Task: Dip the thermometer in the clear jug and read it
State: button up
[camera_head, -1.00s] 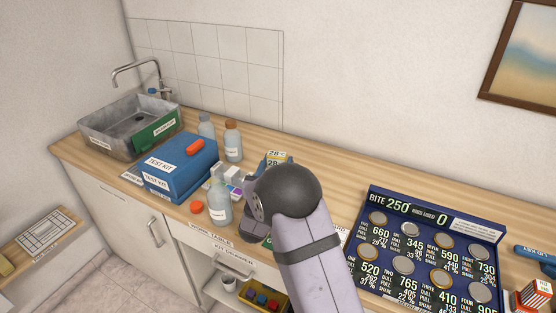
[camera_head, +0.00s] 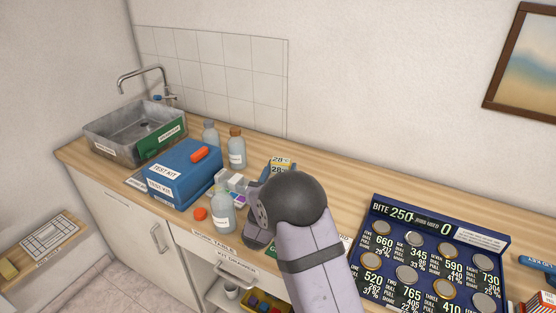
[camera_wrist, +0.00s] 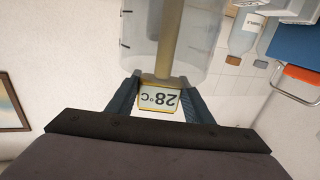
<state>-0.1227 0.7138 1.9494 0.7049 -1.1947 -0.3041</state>
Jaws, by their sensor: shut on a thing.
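How deep the tip reaches is out of view. In the head view my arm hides most of the jug.
A blue test kit box (camera_head: 183,174) stands left, with bottles (camera_head: 223,212) beside it and a sink (camera_head: 135,132) beyond. A dark blue board with round discs (camera_head: 430,255) lies right. A strip of bare worktop (camera_head: 330,182) runs along the wall.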

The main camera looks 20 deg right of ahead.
notch_tip(320, 180, up, 15)
jog(key=p, duration=1)
jog(key=shift+r, duration=0.2)
jog(key=shift+f, duration=0.1)
